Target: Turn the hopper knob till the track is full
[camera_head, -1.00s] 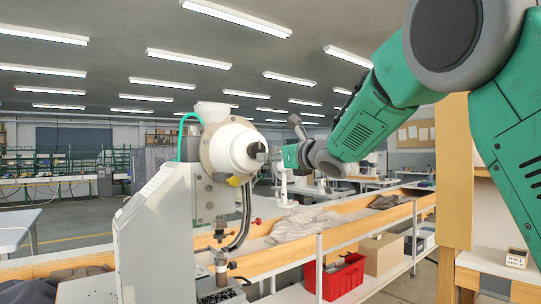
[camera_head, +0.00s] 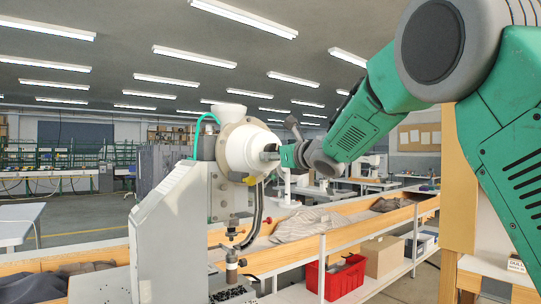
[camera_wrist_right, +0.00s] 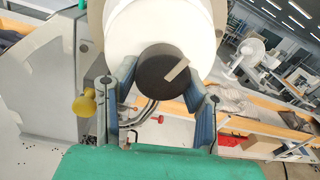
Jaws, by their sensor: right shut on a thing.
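The white hopper (camera_head: 238,148) sits on top of the grey eyelet press (camera_head: 165,230); it fills the top of the right wrist view (camera_wrist_right: 155,30). Its knob (camera_wrist_right: 160,82) is a dark round disc with a pale line slanting up to the right. My right gripper (camera_head: 272,152) is shut on the knob, with a blue finger on each side of it in the right wrist view (camera_wrist_right: 161,90). A curved dark track (camera_head: 257,210) runs down from the hopper to the press head; I cannot tell how full it is. My left gripper is out of view.
A yellow knob (camera_wrist_right: 84,104) sticks out left of my fingers. Behind the press runs a wooden-edged bench (camera_head: 350,215) with cloth on it. A red bin (camera_head: 335,277) and a cardboard box (camera_head: 383,256) stand on its lower shelf.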

